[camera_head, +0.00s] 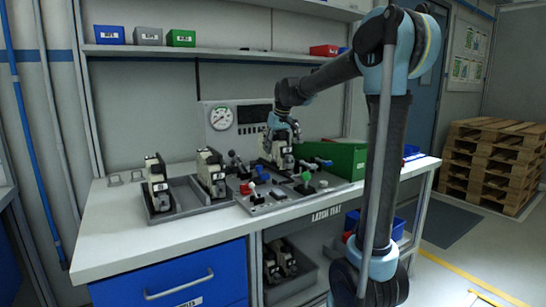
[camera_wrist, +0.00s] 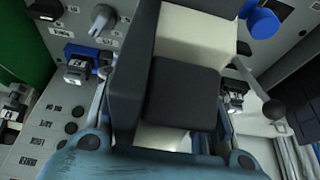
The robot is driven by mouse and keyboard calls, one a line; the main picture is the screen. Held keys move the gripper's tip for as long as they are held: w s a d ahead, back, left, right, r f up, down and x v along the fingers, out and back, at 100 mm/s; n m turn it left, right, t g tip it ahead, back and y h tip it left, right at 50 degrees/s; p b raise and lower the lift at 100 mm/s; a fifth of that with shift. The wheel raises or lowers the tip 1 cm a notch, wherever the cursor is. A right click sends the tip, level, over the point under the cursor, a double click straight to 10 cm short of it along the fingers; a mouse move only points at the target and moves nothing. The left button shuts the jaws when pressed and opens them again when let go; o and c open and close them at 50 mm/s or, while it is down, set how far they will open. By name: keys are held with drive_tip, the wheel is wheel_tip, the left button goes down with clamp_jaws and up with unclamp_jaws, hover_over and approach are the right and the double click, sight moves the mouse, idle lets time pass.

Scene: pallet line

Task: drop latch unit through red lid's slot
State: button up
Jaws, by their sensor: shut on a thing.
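My gripper (camera_head: 281,136) is shut on a latch unit (camera_head: 279,153), a black and cream block held upright over the back of the control panel. In the wrist view the held latch unit (camera_wrist: 183,92) fills the middle, between the blue-grey fingers of my gripper (camera_wrist: 165,150). It hides much of the panel behind it. I cannot make out a red lid or its slot for certain. A red bin (camera_head: 324,50) sits on the upper shelf. A small red part (camera_head: 245,188) shows on the panel's left side.
Two similar latch units (camera_head: 157,184) (camera_head: 211,174) stand in grey trays left of the panel (camera_head: 270,206). Levers and knobs rise from the panel. A green box (camera_head: 346,160) stands close to its right. The bench's left end (camera_head: 110,215) is mostly clear. Several pallets (camera_head: 492,160) stand far right.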

drive_tip(key=shift+r, duration=7.15)
